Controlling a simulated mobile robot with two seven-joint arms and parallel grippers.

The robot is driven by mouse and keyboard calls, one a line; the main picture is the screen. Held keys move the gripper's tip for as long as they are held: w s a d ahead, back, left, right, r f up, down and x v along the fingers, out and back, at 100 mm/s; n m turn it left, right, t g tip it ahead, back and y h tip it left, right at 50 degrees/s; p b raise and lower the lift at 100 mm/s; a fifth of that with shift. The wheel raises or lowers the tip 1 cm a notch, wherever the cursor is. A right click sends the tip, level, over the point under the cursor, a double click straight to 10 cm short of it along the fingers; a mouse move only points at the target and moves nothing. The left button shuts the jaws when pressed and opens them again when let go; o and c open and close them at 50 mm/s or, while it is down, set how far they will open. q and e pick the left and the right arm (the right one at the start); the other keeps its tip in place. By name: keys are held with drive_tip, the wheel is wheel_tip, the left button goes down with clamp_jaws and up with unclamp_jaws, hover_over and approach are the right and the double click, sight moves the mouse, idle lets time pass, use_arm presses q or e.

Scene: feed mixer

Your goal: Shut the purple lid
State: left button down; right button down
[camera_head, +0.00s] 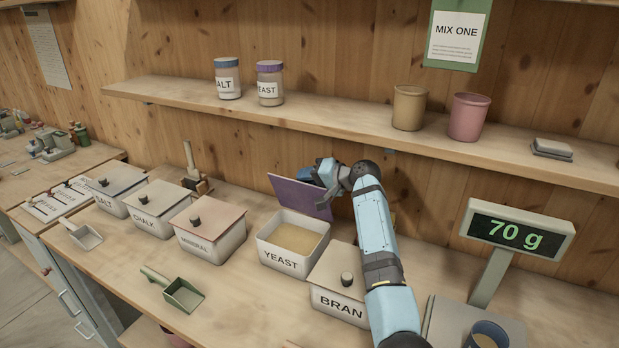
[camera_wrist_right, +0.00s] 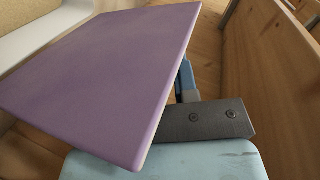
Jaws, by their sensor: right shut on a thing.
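The purple lid (camera_head: 297,193) stands raised and tilted along the back edge of the white YEAST bin (camera_head: 281,263). The bin is open and shows pale tan powder inside. My right gripper (camera_head: 324,188) is at the lid's right side and is shut on the lid. In the right wrist view, the purple lid (camera_wrist_right: 95,75) fills much of the picture, with a dark gripper finger (camera_wrist_right: 212,119) at its edge. The lid hides part of the gripper there. My left gripper is not in view.
The lidded BRAN bin (camera_head: 338,285) stands right of the YEAST bin, under my right arm. The MINERAL bin (camera_head: 208,232) stands to its left. A green scoop (camera_head: 182,294) lies in front. A scale display (camera_head: 517,230) reads 70 g. A shelf (camera_head: 340,125) runs above.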

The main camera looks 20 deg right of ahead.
drive_tip(key=c, duration=0.9)
unclamp_jaws()
drive_tip(key=shift+o, duration=0.2)
drive_tip(key=b+v, duration=0.1)
drive_tip(key=v, duration=1.2)
drive_tip(key=shift+s+d+r, duration=0.2)
drive_tip(key=shift+s, duration=0.1)
